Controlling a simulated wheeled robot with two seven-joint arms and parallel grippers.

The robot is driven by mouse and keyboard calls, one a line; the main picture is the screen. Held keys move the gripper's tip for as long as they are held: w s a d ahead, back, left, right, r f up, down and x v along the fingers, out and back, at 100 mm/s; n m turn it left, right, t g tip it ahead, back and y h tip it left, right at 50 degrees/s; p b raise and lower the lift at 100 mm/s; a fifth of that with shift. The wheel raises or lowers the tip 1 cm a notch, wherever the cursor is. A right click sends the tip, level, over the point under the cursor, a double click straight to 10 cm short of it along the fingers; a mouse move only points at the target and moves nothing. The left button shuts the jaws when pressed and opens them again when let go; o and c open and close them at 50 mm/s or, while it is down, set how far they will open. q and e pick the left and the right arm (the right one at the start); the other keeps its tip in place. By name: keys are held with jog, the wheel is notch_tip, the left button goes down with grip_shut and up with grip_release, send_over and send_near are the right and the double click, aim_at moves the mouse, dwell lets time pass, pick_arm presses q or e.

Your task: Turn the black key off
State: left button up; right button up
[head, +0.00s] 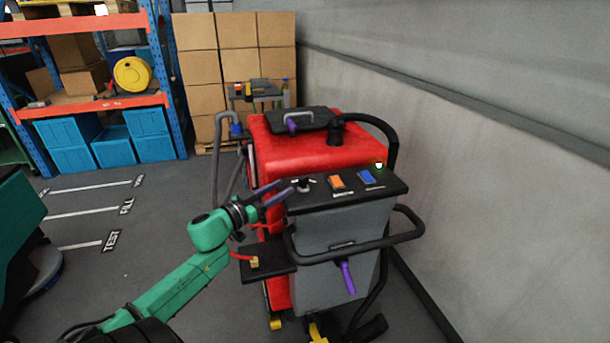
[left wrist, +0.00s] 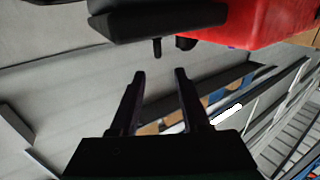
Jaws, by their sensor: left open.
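The black key (head: 304,184) stands on the dark top panel (head: 345,195) of the red and grey scrubber (head: 318,150), at the panel's left end. My left gripper (head: 287,187) is just left of the key, with its two fingers apart and pointing toward it. In the left wrist view, the open fingers (left wrist: 159,74) have nothing between them. A small dark stub (left wrist: 157,48), which looks like the key, sticks out from the panel beyond the fingertips. A small gap shows between them. My right gripper is not in view.
A grey handlebar (head: 365,245) rings the front. A dark side shelf (head: 266,262) lies below my gripper. The wall (head: 500,170) is close on the right.

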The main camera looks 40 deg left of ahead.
aim_at(301, 178)
pick_arm(q)
jog(key=w, duration=0.5)
jog(key=w+d, duration=0.1)
jog(key=w, duration=0.2)
jog(key=shift+w+f+p, duration=0.1)
jog(key=shift+w+p, duration=0.05)
jog(key=shift+p, duration=0.2)
jog(key=shift+w, duration=0.5)
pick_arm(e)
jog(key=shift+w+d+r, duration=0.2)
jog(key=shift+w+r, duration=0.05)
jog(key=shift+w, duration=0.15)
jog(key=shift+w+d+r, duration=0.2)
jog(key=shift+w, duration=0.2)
pick_arm(q)
jog(key=shift+c, duration=0.3)
grip_shut()
